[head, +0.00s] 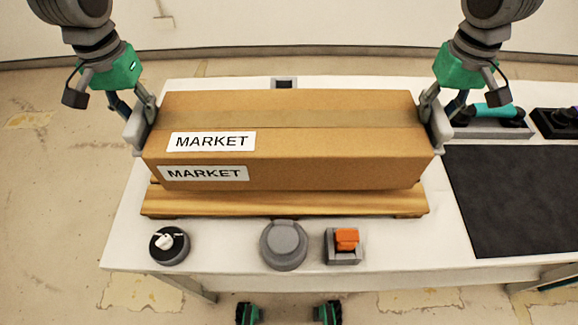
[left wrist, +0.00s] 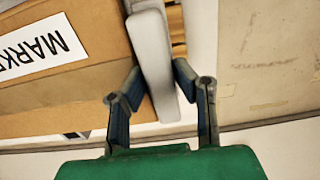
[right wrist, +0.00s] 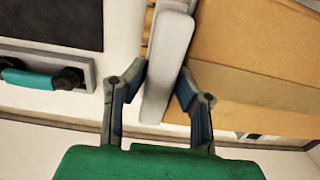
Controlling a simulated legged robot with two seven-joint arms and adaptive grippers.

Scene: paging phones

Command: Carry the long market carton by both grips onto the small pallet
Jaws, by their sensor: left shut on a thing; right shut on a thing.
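The long brown market carton (head: 300,145) has white MARKET labels on its top and front. It is over the small wooden pallet (head: 285,203), which shows along the carton's front edge; whether it rests on the pallet or hangs just above, I cannot tell. My left gripper (head: 142,122) is shut on the grey grip (left wrist: 155,65) at the carton's left end. My right gripper (head: 433,118) is shut on the grey grip (right wrist: 168,65) at the right end. The carton looks level.
On the white table (head: 225,255), a black dial (head: 169,245), a grey round button (head: 284,245) and an orange switch (head: 346,240) stand in front of the pallet. A black mat (head: 515,200) lies to the right, with a teal-handled thing (head: 492,112) behind it.

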